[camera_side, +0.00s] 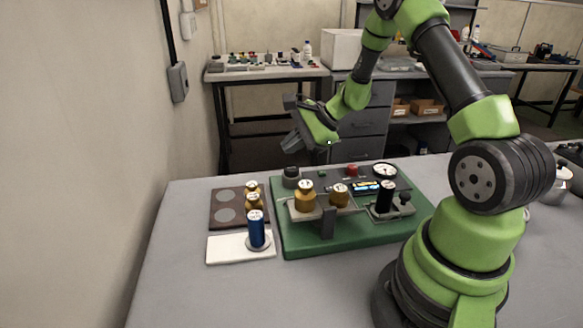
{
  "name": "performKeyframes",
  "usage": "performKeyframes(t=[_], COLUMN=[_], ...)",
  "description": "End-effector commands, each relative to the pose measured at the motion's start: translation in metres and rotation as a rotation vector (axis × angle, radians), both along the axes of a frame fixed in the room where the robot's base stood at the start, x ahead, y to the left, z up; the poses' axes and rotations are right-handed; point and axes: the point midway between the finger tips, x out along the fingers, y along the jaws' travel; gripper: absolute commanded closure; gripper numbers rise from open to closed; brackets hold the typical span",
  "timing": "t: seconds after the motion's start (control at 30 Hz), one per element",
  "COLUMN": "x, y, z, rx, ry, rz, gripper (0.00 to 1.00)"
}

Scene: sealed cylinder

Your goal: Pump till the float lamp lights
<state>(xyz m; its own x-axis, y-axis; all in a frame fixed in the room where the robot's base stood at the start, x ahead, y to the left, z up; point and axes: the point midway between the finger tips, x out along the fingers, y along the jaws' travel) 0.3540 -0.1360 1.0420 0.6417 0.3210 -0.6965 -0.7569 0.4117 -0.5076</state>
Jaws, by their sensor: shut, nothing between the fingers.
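A green board (312,246) lies on the grey table and carries the apparatus. Two brass weights (304,196) with pale tops stand on a raised grey beam at its middle. A black upright cylinder (385,197) stands at the right on a grey block, beside a black knob (405,198). Behind are a lit blue display (367,187), a red button (352,170), a white dial gauge (384,170) and a dark round knob (291,176). I cannot tell which part is the float lamp. My gripper (291,144) is shut and empty, above and behind the board's back left.
Left of the board, a brown tray (226,222) with grey round spots holds brass weights (253,195) at its right edge. In front, a blue cylinder (257,230) stands on a white pad (225,248). The front left table is clear. A wall (90,150) rises at left.

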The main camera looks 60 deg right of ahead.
Motion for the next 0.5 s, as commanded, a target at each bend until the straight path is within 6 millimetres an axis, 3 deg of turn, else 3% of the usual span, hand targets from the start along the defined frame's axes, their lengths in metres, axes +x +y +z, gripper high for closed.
performKeyframes(t=[0.2, 0.5], x=[0.000, 0.000], y=[0.000, 0.000], z=[0.021, 0.027], rx=[-0.002, 0.000], ry=[-0.002, 0.001], rz=[0.002, 0.001], gripper=[1.00, 1.00])
